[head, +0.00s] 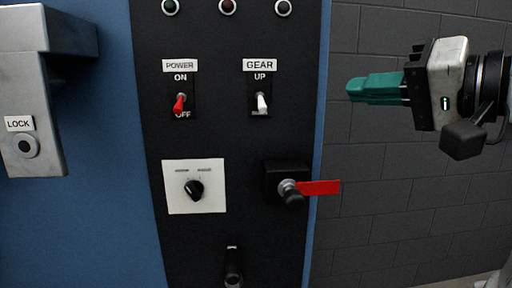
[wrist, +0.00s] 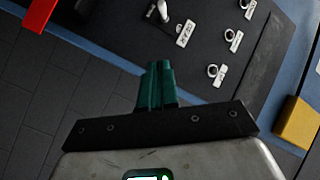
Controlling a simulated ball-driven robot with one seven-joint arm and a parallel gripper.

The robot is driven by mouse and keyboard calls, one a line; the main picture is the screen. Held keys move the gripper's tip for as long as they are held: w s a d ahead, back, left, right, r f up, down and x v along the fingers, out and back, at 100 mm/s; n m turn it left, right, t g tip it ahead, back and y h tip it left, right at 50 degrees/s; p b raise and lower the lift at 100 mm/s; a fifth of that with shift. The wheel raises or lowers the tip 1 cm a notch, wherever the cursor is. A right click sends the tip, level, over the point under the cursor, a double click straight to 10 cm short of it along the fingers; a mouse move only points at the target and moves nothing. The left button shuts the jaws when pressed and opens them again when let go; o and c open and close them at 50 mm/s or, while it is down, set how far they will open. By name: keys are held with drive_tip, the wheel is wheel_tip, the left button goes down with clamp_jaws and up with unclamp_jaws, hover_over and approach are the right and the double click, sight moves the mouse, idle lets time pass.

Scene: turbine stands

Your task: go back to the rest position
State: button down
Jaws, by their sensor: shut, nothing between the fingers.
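My gripper (head: 352,90) is at the upper right of the head view, in front of the grey block wall and to the right of the black control panel (head: 238,135). Its green fingers point left toward the panel and are closed together with nothing between them. In the wrist view the shut fingers (wrist: 158,68) point up toward the tilted panel. They look apart from the panel and its switches.
A grey lock bracket (head: 30,100) juts out at the left. Below my gripper is free room before the wall (head: 400,210).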

drive_tip(key=w+d+f+h+p, duration=0.1)
drive_tip(key=f, duration=0.4)
drive_tip(key=w+d+f+m+g+h+p, duration=0.1)
drive_tip(key=f, duration=0.4)
drive_tip(key=w+d+f+p, duration=0.1)
drive_tip(key=f, duration=0.4)
drive_tip(key=shift+w+f+m+h, duration=0.3)
drive_tip(key=shift+h, duration=0.1)
drive_tip(key=s+d+f+g+h+p, duration=0.15)
drive_tip(key=s+f, duration=0.35)
drive_tip(key=f, duration=0.5)
drive_tip(key=s+f+n+g+h+p, duration=0.1)
drive_tip(key=s+f+g+h+p, duration=0.3)
drive_tip(key=f, duration=0.6)
drive_tip(key=s+d+f+g+y+b, duration=0.1)
drive_tip(key=s+f, duration=0.5)
drive_tip(key=f, duration=0.3)
drive_tip(key=s+d+f+n+g+h+p, duration=0.1)
drive_tip(key=s+f, duration=0.3)
drive_tip(key=s, duration=0.5)
drive_tip(key=s+d+f+n+g+h+p, duration=0.1)
drive_tip(key=s+f+g, duration=0.3)
drive_tip(key=s, duration=0.5)
drive_tip(key=shift+s+d+f+n+h, duration=0.2)
drive_tip(key=shift+d+f+n+h, duration=0.15)
drive_tip(key=shift+d+f+n, duration=0.3)
